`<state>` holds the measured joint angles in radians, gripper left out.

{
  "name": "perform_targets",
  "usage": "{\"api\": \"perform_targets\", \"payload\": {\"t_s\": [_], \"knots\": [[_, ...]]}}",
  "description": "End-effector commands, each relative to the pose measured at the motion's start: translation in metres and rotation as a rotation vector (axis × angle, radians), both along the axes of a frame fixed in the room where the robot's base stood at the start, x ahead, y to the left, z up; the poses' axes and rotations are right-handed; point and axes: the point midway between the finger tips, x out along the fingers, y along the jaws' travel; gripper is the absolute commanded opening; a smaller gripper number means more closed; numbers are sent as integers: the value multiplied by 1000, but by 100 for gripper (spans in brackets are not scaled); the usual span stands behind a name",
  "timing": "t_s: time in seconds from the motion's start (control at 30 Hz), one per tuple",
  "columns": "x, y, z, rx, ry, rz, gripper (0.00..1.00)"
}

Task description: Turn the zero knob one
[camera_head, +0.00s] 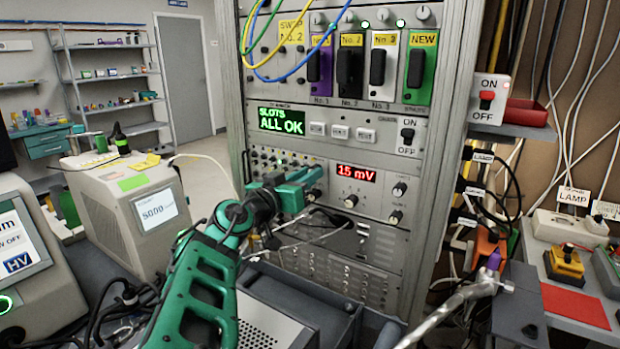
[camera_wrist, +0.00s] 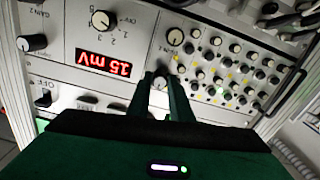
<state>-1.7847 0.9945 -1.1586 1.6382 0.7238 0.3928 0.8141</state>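In the head view my green gripper (camera_head: 303,184) is up against the instrument rack, just left of the red "15 mV" display (camera_head: 356,172). In the wrist view the picture is turned upside down, and my two dark green fingers (camera_wrist: 160,78) reach to the panel. A small pale knob (camera_wrist: 160,83) lies between the fingertips. I cannot tell whether the fingers press on it. Its label cannot be read, so I cannot tell if it is zero knob one. A larger knob (camera_wrist: 175,37) sits on the same panel and also shows in the head view (camera_head: 313,195), just below my gripper.
A selector knob (camera_wrist: 101,19) sits near the display. Above in the rack are the green "ALL OK" screen (camera_head: 281,120) and an ON/OFF switch (camera_head: 407,135). Loose cables hang below my gripper.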

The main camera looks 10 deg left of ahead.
Motion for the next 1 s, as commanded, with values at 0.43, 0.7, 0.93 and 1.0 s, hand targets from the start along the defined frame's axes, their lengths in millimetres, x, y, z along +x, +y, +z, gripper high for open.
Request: {"api": "perform_targets", "payload": {"t_s": [0.43,0.7,0.93,1.0], "knots": [[-1,2,-1,-118,45,-6,0],[-1,1,-1,-334,119,-5,0],[-2,3,-2,-542,190,-3,0],[-2,3,-2,-602,211,-2,0]]}}
